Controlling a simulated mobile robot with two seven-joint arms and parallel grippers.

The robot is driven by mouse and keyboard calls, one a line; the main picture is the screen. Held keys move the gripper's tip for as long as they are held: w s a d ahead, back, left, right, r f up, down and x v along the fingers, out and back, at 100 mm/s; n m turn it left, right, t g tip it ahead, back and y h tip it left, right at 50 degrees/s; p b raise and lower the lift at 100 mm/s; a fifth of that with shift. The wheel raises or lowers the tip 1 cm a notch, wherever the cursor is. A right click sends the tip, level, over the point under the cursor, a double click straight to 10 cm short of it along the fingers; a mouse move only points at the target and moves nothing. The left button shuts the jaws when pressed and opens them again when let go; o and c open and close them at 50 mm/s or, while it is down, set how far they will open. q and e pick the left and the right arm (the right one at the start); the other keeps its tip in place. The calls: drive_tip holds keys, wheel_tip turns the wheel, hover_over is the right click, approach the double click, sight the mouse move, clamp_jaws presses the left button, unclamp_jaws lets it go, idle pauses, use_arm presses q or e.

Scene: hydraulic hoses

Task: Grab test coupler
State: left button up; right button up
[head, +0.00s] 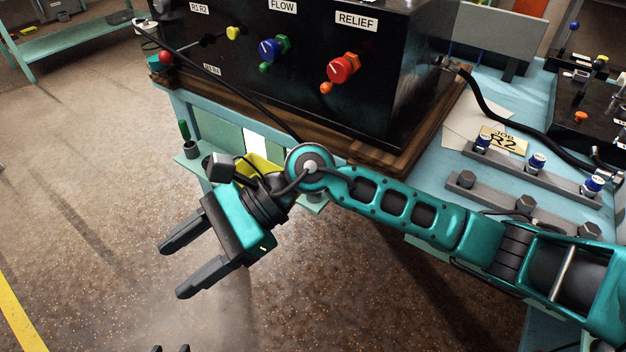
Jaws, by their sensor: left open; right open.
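I cannot tell for certain which part is the test coupler. A black hose (510,119) runs over the right bench and ends in a metal fitting (606,180) at the right edge. Blue-collared fittings (537,162) stand on a grey bar there. My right gripper (170,270) is open and empty over the floor, left of the bench and far from these fittings. My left gripper (170,349) shows only its fingertips at the bottom edge, apart with nothing visible between them.
A black box (300,75) with FLOW and RELIEF knobs stands on a wooden base. A yellow JOB R2 card (505,141) lies on the teal bench (440,178). A thin black hose crosses the box front. Open floor (80,200) lies to the left.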

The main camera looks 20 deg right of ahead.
drive_tip(key=w+d+n+t+h, duration=0.45)
drive_tip(key=w+d+h, duration=0.3)
drive_tip(key=d, duration=0.25)
drive_tip(key=w+d+n+t+h, duration=0.3)
drive_tip(key=w+d+n+h, duration=0.2)
drive_tip(key=w+d+h, duration=0.45)
drive_tip(key=shift+w+d+f+y, duration=0.35)
drive_tip(key=shift+w+d+f, duration=0.25)
drive_tip(key=shift+f, duration=1.25)
drive_tip(key=shift+w+d+f+y, duration=0.3)
drive_tip(key=shift+w+d+f, duration=0.3)
drive_tip(key=shift+f, duration=1.25)
drive_tip(key=shift+w+d+f+y, duration=0.35)
drive_tip(key=shift+w+d+f, duration=0.25)
drive_tip(key=shift+f, duration=1.25)
drive_tip(key=shift+c, duration=0.3)
clamp_jaws()
